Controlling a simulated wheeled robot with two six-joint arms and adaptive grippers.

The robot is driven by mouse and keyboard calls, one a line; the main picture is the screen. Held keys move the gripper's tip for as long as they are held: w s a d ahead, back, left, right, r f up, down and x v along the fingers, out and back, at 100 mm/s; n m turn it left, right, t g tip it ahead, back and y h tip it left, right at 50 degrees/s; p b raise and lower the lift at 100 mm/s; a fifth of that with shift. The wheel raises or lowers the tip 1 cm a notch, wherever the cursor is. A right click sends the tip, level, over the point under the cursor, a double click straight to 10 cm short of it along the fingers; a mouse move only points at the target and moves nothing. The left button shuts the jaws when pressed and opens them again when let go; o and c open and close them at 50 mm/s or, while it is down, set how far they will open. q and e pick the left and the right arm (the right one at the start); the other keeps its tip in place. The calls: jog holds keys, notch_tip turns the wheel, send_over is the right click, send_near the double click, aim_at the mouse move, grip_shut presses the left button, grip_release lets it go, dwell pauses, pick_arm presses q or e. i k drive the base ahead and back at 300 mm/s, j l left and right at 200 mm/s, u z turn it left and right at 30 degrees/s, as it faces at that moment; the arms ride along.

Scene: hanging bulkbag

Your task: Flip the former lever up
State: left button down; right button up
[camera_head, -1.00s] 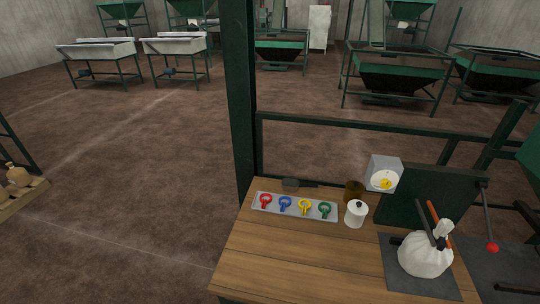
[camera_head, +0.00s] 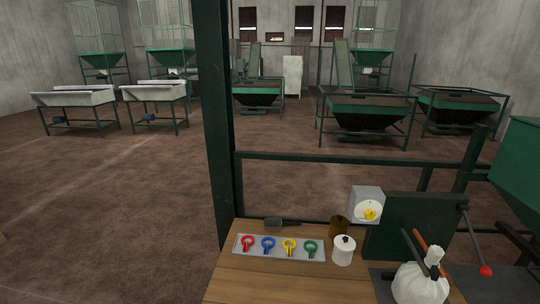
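A dark lever rod with a red ball knob (camera_head: 486,271) stands at the right, in front of the green machine panel (camera_head: 412,222). The rod runs from its upper end down to the knob, so the knob hangs at the low end. A grey box with a round dial and a yellow switch (camera_head: 368,208) is fixed left of the panel. Whether the task's former lever is the red-knobbed one, I cannot tell for sure. Neither of my grippers shows in the view.
A green post (camera_head: 213,120) and rail stand behind. Open floor lies left.

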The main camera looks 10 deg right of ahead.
aim_at(484, 270)
jog(key=z, duration=1.9)
